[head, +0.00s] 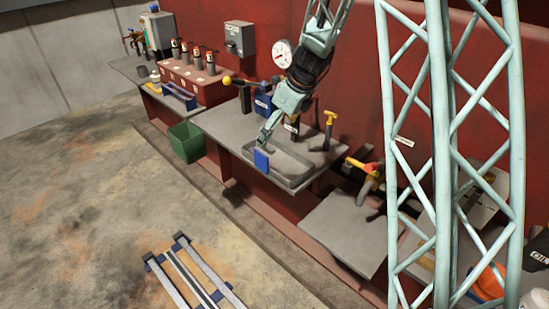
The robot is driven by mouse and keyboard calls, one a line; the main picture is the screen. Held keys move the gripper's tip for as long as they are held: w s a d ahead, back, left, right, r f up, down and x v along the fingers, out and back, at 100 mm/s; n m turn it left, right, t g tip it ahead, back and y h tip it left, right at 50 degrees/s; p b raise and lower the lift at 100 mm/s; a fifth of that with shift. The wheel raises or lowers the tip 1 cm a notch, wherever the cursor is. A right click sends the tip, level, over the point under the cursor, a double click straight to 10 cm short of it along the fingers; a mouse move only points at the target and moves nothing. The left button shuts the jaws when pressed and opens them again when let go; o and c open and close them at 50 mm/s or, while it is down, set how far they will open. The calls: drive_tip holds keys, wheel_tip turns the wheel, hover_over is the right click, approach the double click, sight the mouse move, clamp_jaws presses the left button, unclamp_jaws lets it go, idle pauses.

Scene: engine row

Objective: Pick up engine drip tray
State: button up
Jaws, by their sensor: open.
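The engine drip tray (296,171) is a shallow grey tray lying near the right end of the grey bench (222,124). My gripper (262,150) reaches down from above over the tray's left part. Its jaws are open. A blue piece (261,160) shows at the fingertips, in front of the tray's near left edge; I cannot tell whether it is a finger pad or part of the tray. Whether the fingers touch the tray is too small to tell. My arm hides part of the bench behind the tray.
A yellow-handled valve (329,130) stands behind the tray's right end. A blue box (264,105) and a pressure gauge (282,54) are behind my gripper. A green bin (186,142) stands on the floor at the left. A lower grey bench (343,232) to the right has free room.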

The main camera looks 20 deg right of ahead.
drive_tip(key=shift+w+d+f+m, duration=0.5)
drive_tip(key=shift+d+f, duration=0.15)
drive_tip(key=shift+f, duration=0.2)
drive_tip(key=shift+w+d+f+m, duration=0.5)
drive_tip(key=shift+d+f, duration=0.1)
drive_tip(key=shift+f, duration=0.2)
drive_tip(key=b, duration=0.2)
approach(272, 161)
drive_tip(key=shift+w+a+f, duration=0.2)
drive_tip(key=shift+w+a, duration=0.35)
drive_tip(key=shift+w, duration=0.2)
drive_tip(key=shift+f, duration=0.1)
drive_tip(key=shift+b+x, duration=1)
drive_tip(key=shift+x, duration=1.5)
drive_tip(key=shift+w+d, duration=0.1)
drive_tip(key=shift+c, duration=0.9)
drive_tip(key=c, duration=0.7)
drive_tip(key=shift+o, duration=0.2)
